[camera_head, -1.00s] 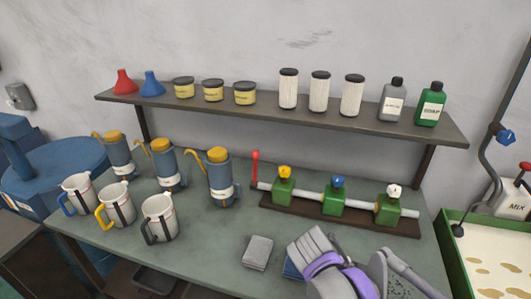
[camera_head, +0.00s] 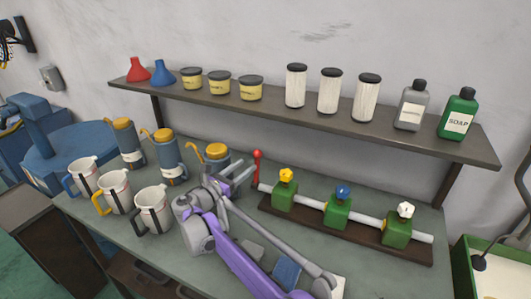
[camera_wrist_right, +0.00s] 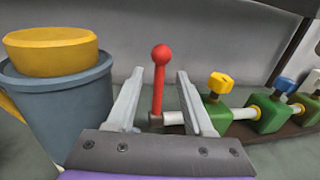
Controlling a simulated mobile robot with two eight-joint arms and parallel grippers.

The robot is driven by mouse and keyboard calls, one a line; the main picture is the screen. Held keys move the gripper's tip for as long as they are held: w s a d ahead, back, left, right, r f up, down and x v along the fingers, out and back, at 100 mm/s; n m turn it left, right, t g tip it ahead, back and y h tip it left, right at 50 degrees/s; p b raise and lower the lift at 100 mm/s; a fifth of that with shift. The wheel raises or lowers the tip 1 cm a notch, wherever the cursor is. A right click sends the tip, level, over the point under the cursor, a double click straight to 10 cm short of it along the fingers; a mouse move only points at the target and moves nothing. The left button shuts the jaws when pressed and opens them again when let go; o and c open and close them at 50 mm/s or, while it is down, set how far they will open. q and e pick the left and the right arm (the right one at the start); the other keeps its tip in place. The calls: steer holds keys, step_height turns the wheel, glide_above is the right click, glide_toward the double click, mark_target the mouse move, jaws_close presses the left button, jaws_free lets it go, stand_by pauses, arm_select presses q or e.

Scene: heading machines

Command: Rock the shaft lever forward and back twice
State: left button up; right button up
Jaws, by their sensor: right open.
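The shaft lever (camera_head: 257,165) is a red rod with a ball top at the left end of a pale shaft (camera_head: 312,206). The shaft runs through several green blocks (camera_head: 337,214) with yellow, blue and white knobs on a dark base. My right gripper (camera_head: 238,170) reaches up to the lever from the left. In the right wrist view, the lever (camera_wrist_right: 159,85) stands upright between the two open fingers of my gripper (camera_wrist_right: 160,95), with gaps on both sides. My left gripper does not show.
A blue can with a yellow lid (camera_wrist_right: 55,75) stands close left of my right gripper. Mugs (camera_head: 152,211) stand at the front left of the table (camera_head: 150,262). A shelf (camera_head: 300,115) with bottles and jars is above. Grey and blue blocks lie near my arm.

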steer(key=p+x, duration=0.1)
steer(key=x, duration=0.9)
steer(key=shift+d+p, duration=0.15)
steer(key=shift+p, duration=0.15)
steer(key=shift+w+r, duration=0.1)
steer(key=shift+c, duration=0.4)
jaws_close()
stand_by(0.5)
